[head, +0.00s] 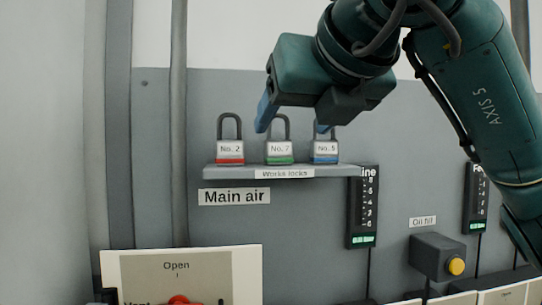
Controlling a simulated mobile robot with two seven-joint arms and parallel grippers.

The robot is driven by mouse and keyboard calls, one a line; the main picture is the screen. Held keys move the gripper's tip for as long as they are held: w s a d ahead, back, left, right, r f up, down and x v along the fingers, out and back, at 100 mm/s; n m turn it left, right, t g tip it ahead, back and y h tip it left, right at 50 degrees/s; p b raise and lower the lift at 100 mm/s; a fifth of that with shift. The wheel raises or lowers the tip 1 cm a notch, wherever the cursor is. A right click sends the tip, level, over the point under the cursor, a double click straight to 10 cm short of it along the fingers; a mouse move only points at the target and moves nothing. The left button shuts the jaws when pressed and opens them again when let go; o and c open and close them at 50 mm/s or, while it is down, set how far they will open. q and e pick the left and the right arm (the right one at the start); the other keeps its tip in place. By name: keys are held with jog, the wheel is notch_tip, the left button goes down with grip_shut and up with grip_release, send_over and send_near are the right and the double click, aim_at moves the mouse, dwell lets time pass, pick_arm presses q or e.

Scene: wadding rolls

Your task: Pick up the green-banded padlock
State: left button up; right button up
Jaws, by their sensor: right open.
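The green-banded padlock (279,149), labelled No. 7, stands upright in the middle of a small grey shelf (217,172) marked "Works locks". Its dark shackle points up. My right gripper (292,119) is open, with its blue fingertips near shackle height, one to each side of the green-banded padlock's shackle in the picture. The left fingertip overlaps the shackle's left edge; I cannot tell whether they touch. The gripper holds nothing. My left gripper is not in view.
A red-banded padlock (230,150), No. 2, stands to the left, and a blue-banded padlock (326,149), No. 5, to the right, its shackle partly hidden by my gripper. A dark gauge (362,210) is beside the shelf's right end. A yellow button (456,266) is lower right.

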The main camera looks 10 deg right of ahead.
jog(key=d+r, duration=0.1)
jog(key=m+h+p, duration=0.1)
send_near(280, 148)
jog(key=w, duration=0.1)
jog(key=w+f, duration=0.1)
jog(key=w, duration=0.1)
jog(key=shift+w+d+f+t, duration=0.1)
jog(key=shift+w+f+t, duration=0.2)
jog(key=shift+t, duration=0.1)
jog(key=shift+w+f+p, duration=0.2)
jog(key=shift+w+p, duration=0.15)
jog(key=shift+w, duration=0.1)
jog(key=x, duration=0.2)
jog(key=p+x, duration=0.1)
jog(key=x, duration=0.1)
jog(key=shift+w+a+f, duration=0.2)
jog(key=shift+f, duration=0.25)
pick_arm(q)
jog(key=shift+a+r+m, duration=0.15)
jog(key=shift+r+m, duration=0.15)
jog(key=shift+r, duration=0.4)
pick_arm(e)
jog(key=shift+c, duration=0.6)
jog(key=c, duration=1)
